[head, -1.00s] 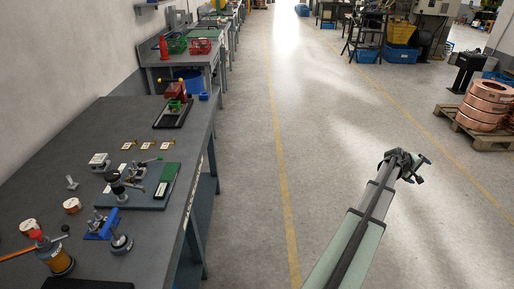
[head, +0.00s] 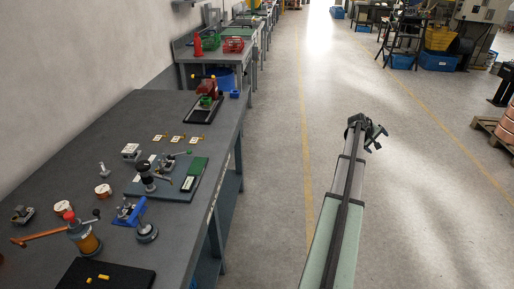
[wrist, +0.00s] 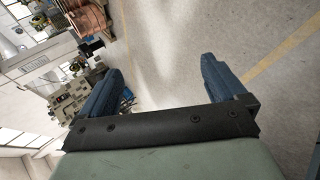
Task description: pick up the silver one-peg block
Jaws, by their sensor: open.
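Small silver parts lie on the grey workbench (head: 75,140) at the left of the head view. One is a small silver upright piece with a single peg (head: 103,170). A silver-grey block (head: 22,214) sits at the bench's left, and a pale silver block (head: 131,152) lies farther back. They are too small to tell for sure which is the one-peg block. My gripper (head: 375,137) is out over the aisle floor, far right of the bench. In the wrist view my gripper (wrist: 155,66) is open, with only floor between its blue fingers.
A blue-grey fixture plate (head: 177,193), a blue clamp (head: 130,212), an orange-handled tool (head: 85,238) and a black pad (head: 105,274) crowd the bench. Copper coils (head: 507,124) stand on a pallet at far right. The aisle around my arm is clear.

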